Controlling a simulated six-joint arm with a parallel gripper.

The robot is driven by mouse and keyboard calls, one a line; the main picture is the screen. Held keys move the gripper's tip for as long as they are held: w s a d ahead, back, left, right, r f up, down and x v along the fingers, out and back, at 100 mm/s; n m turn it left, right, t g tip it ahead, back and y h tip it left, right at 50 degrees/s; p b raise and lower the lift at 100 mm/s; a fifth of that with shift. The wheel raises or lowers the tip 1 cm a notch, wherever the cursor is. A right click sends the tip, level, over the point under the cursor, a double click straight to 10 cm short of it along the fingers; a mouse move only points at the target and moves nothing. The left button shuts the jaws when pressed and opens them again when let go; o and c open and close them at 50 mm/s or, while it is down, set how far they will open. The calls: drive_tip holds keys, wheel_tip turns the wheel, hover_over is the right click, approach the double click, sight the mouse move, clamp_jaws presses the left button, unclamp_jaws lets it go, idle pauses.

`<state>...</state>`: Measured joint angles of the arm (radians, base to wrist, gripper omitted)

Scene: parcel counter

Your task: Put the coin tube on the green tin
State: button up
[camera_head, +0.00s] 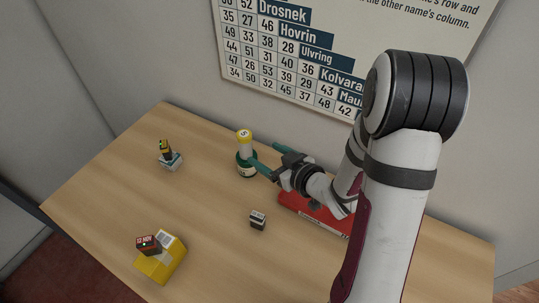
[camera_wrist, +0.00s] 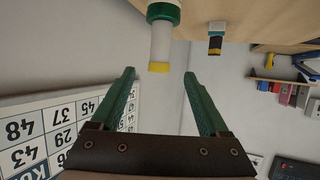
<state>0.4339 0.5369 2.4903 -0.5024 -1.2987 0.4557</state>
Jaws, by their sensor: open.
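The coin tube (camera_head: 245,149) is pale with a yellow cap marked 5. It stands upright on the green tin (camera_head: 246,168), toward the back of the counter. In the wrist view, which is upside down, the tube (camera_wrist: 160,45) hangs below the green tin (camera_wrist: 163,12), its yellow cap nearest the space between my fingers. My gripper (camera_head: 267,158) is open, with teal fingers, just right of the tube and tin. The fingers seem apart from the tube, and nothing is held.
A red case (camera_head: 313,214) lies under my arm. A small dark-and-white block (camera_head: 257,220) stands mid-counter. A yellow box (camera_head: 163,262) with a red-and-black date block (camera_head: 147,244) is at front left. A small holder (camera_head: 171,160) stands at back left. The left counter is mostly clear.

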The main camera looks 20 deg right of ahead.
drive_tip(key=s+d+r+m+g+h, duration=0.3)
drive_tip(key=s+d+m+g+h, duration=0.3)
drive_tip(key=s+h, duration=0.15)
drive_tip(key=s+a+r+m+g+y, duration=0.2)
drive_tip(key=s+a, duration=0.4)
drive_tip(key=s, duration=0.4)
drive_tip(key=s+a+r+m+g+y, duration=0.2)
drive_tip(key=s+a+g, duration=0.2)
drive_tip(key=s, duration=0.6)
drive_tip(key=shift+s+a+r+g, duration=0.35)
drive_tip(key=shift+s+a+g, duration=0.05)
drive_tip(key=shift+a, duration=0.45)
